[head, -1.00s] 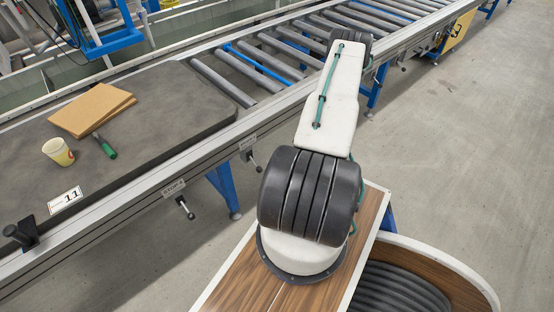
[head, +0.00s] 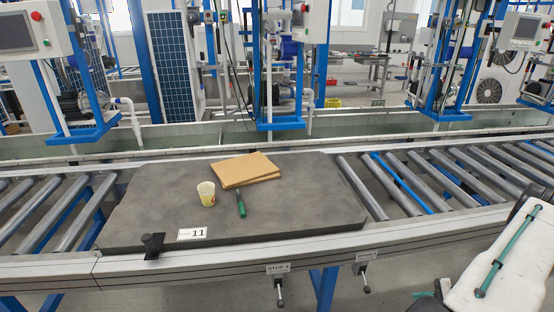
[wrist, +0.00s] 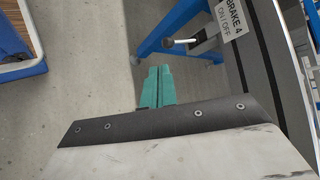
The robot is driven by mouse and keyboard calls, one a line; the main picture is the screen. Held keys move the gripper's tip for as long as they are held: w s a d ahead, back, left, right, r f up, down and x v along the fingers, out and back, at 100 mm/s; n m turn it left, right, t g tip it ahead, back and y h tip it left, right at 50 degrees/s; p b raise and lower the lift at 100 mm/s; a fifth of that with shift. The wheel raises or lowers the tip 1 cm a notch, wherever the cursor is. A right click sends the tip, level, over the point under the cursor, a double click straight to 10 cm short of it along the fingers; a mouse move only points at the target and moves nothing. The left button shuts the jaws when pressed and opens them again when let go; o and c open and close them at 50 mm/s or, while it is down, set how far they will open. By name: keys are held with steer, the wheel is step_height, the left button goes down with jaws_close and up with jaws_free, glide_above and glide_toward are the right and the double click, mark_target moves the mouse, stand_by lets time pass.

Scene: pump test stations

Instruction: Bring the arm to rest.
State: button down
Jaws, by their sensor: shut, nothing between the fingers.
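My gripper (wrist: 158,87) shows in the wrist view as two green fingers side by side, shut with nothing between them. Below it in that view is the grey floor, with the blue conveyor frame close by on the right. In the head view my white arm link with a green hose is at the lower right, in front of the conveyor's near side. A small green tip, possibly part of my gripper, shows low beside it; the rest of the hand is hidden or out of view there.
A dark slab (head: 290,215) on the roller conveyor (head: 440,172) carries a paper cup (head: 206,193), brown boards (head: 245,169), a green-handled tool (head: 241,207) and a card marked 11 (head: 192,233). A stop handle (head: 280,290) and a brake lever (wrist: 180,42) jut from the near side.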

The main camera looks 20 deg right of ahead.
steer(key=w+a+r+n+g, duration=0.2)
steer(key=a+r+g, duration=0.35)
steer(key=r, duration=0.75)
steer(key=w+a+r+n+g, duration=0.2)
steer(key=a+r+n, duration=0.1)
steer(key=a+r, duration=0.8)
steer(key=w+a+r+n+g, duration=0.2)
steer(key=a+r+g, duration=0.3)
steer(key=r, duration=1)
steer(key=s+a+r+n+t+h, duration=0.2)
steer(key=s+a+r+n, duration=0.3)
steer(key=a+r, duration=0.4)
steer(key=s+a+r+n+t+h, duration=0.2)
steer(key=s+a+r+n+h, duration=0.2)
steer(key=a+r, duration=0.5)
steer(key=a+n+h, duration=0.1)
steer(key=a, duration=0.4)
steer(key=shift+s+a+n+t, duration=0.3)
steer(key=shift+s+a+t, duration=0.05)
steer(key=shift+a, duration=0.05)
